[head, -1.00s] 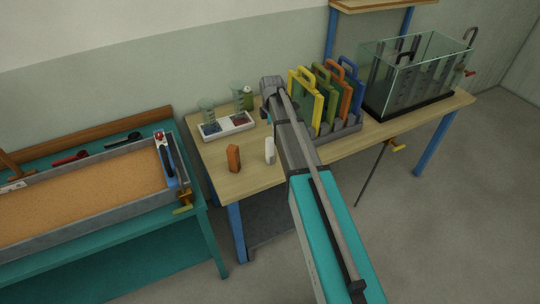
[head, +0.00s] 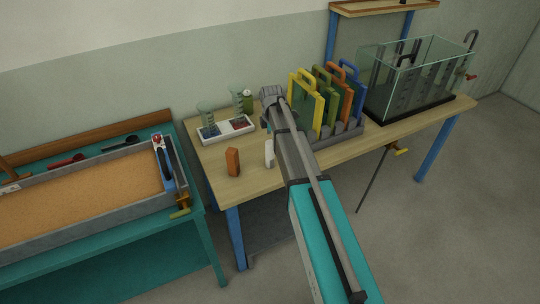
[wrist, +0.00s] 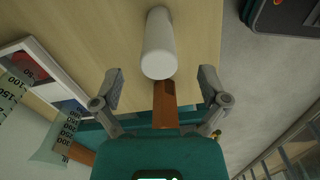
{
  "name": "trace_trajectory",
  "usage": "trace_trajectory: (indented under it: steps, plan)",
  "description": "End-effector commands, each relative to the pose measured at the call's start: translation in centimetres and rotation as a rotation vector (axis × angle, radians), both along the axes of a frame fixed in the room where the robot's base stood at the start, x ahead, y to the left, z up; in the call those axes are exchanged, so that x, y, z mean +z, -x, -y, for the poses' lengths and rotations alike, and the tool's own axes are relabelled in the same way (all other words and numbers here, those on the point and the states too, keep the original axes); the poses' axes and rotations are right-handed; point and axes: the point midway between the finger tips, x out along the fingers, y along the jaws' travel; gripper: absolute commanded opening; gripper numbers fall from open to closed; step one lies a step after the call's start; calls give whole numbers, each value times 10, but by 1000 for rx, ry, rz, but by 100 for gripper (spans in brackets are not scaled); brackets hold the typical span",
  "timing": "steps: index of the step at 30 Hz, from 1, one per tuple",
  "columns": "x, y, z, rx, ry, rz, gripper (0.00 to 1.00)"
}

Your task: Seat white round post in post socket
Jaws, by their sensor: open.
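The white round post (head: 269,154) stands on the wooden bench near its front edge, partly hidden by my arm in the head view. In the wrist view the post (wrist: 158,45) lies ahead of my gripper (wrist: 162,80), roughly centred between the two fingers. My gripper is open and empty, with a finger on each side and a gap to the post. In the head view my arm mostly hides the gripper. I cannot make out the post socket for certain in either view.
An orange block (head: 233,162) stands left of the post. Behind it are a white tray (head: 226,129) and beakers. A grey rack (head: 346,135) holds several coloured handled panels on the right, with a glass tank (head: 415,80) beyond. A sand tray table (head: 85,190) stands left.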

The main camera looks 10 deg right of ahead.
Motion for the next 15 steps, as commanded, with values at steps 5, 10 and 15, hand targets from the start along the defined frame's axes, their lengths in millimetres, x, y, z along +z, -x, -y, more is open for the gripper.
trace_trajectory:
  steps: [5,10,15]
  plan:
    - [-10,0,-1,0,0,0,94]
    - [-23,-1,-1,0,0,0,94]
    - [-37,-2,-2,0,0,0,94]
